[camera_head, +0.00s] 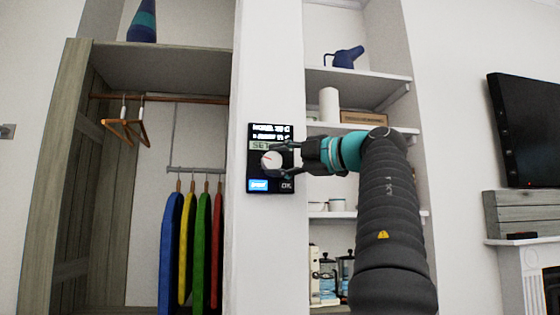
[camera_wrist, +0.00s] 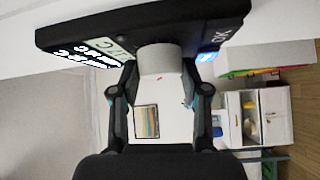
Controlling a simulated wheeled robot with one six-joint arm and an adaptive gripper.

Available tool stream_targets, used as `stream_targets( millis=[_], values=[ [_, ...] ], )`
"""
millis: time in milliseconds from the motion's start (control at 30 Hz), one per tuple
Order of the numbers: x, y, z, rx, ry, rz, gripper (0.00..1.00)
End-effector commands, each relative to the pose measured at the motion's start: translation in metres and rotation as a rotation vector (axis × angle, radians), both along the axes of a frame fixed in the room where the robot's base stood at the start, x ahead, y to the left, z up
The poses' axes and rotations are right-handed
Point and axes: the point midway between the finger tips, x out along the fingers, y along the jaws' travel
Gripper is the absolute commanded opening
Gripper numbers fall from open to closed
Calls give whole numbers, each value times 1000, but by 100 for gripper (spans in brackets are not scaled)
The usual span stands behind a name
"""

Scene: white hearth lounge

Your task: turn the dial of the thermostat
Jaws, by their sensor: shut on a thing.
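The thermostat (camera_head: 257,182) is a black panel on the face of a white wall post, with a lit display and buttons along its bottom. Its round pale dial (camera_head: 271,161), with a red mark, stands out from the panel. My gripper (camera_head: 277,160) reaches in from the right and is shut on the dial, one finger above and one below it. In the wrist view the thermostat (camera_wrist: 115,28) runs across the top, and the dial (camera_wrist: 160,60) sits between the fingertips of my gripper (camera_wrist: 159,76). The fingers hide part of the panel.
An open wardrobe with a hanging rail (camera_head: 160,98) and several coloured garments (camera_head: 190,245) is left of the post. Shelves (camera_head: 365,127) with a blue jug (camera_head: 345,56) and a white cylinder (camera_head: 329,104) stand behind my arm. A television (camera_head: 527,130) hangs at far right.

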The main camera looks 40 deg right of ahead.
Motion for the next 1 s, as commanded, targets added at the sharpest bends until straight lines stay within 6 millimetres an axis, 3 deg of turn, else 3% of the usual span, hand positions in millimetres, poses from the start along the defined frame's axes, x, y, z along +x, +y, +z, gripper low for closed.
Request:
stream_targets(
  millis=[500, 533, 600, 1000],
  values=[
    [0, 0, 1, -5, 3, -1, 11],
    [0, 0, 1, -5, 3, -1, 51],
    [0, 0, 1, -5, 3, -1, 68],
    [-3, -1, 0, -6, 3, -2, 71]
  ],
)
